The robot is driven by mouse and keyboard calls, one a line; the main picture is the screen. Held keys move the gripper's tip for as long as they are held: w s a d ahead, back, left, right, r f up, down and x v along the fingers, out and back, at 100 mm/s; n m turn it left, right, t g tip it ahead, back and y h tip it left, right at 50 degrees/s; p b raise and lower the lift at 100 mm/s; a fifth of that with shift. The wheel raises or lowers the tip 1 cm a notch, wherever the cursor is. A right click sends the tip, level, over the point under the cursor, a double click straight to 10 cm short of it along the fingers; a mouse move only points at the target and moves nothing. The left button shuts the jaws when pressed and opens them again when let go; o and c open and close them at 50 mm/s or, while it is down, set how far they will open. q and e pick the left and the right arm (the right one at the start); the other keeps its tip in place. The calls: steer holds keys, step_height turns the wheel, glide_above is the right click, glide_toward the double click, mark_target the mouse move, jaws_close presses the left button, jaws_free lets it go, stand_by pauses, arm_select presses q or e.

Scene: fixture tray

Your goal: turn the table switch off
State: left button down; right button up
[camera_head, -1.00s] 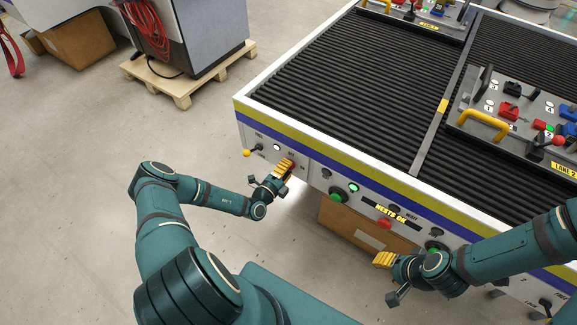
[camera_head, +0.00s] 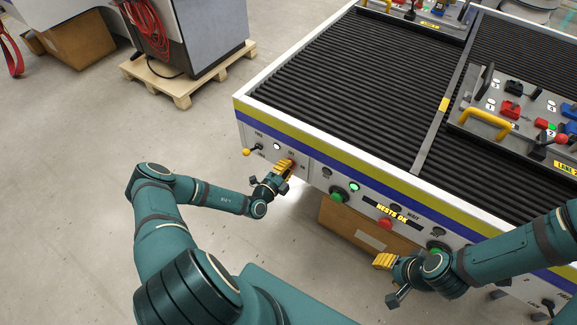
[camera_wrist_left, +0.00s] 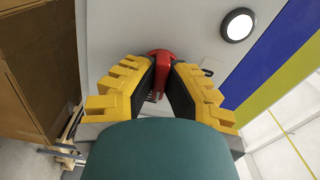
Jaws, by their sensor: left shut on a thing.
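The table switch (camera_wrist_left: 160,60) is a red knob on the grey front panel, seen in the left wrist view between my yellow-padded fingers. My left gripper (camera_head: 286,164) is at the panel's left part, and in the wrist view the fingers (camera_wrist_left: 160,78) close on the knob from both sides. In the head view the fingers cover the knob, so its setting is hard to read. A round white lamp (camera_wrist_left: 238,25) sits beside it. My right gripper (camera_head: 384,260) hangs in front of the panel further right, apart from it; its opening is unclear.
The panel also carries a yellow-tipped lever (camera_head: 246,152), a green button (camera_head: 337,196) and a red button (camera_head: 385,224). The ribbed black table top (camera_head: 340,90) holds a fixture tray (camera_head: 480,142) at the right. Open floor (camera_head: 90,130) lies to the left.

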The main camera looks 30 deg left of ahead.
arm_select(q)
steer(key=n+b, duration=0.1)
steer(key=n, duration=0.2)
steer(key=shift+n, duration=0.4)
steer(key=shift+b, duration=0.35)
steer(key=shift+n+b, duration=0.4)
steer(key=shift+n, duration=0.5)
steer(key=n+b, duration=0.1)
steer(key=n, duration=0.1)
steer(key=shift+n, duration=1)
steer(key=shift+b, duration=0.35)
